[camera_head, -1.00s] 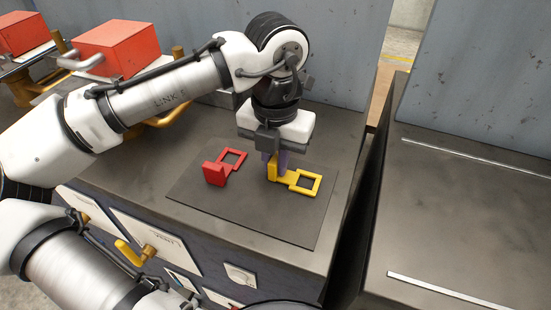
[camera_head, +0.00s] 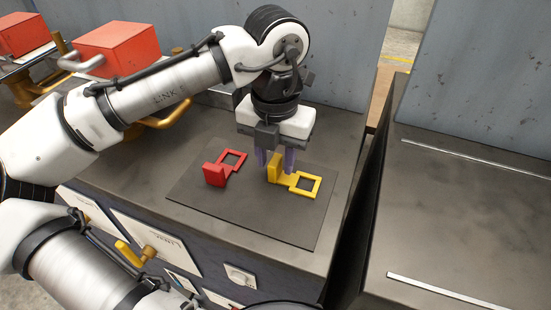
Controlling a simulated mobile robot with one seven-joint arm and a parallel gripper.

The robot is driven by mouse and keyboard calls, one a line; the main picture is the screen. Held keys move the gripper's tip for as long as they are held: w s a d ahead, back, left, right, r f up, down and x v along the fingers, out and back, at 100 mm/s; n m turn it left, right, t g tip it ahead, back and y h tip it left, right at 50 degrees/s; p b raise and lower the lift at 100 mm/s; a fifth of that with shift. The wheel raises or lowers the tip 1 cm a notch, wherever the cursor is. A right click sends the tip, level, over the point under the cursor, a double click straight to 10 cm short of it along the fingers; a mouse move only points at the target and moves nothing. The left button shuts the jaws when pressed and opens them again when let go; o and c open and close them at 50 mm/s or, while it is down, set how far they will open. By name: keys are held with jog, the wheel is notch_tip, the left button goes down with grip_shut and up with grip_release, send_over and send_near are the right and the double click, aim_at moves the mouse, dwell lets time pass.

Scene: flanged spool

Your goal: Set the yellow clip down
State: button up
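The yellow clip (camera_head: 305,184) lies on the dark mat (camera_head: 265,222), with its square loop to the right and its upright tab at the left end. My gripper (camera_head: 275,163) is directly above and around the tab end. Its purple fingers are spread apart, one on the left of the tab and one on the right behind it. The gripper looks open, and the fingertips are partly hidden by the tab.
A red clip (camera_head: 215,174) lies on the same mat to the left of my gripper. A grey wall panel (camera_head: 340,60) stands behind the worktop. A gap separates this worktop from another grey surface (camera_head: 460,225) at the right.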

notch_tip(320, 180, up, 11)
jog(key=p, duration=0.1)
dwell(0.6)
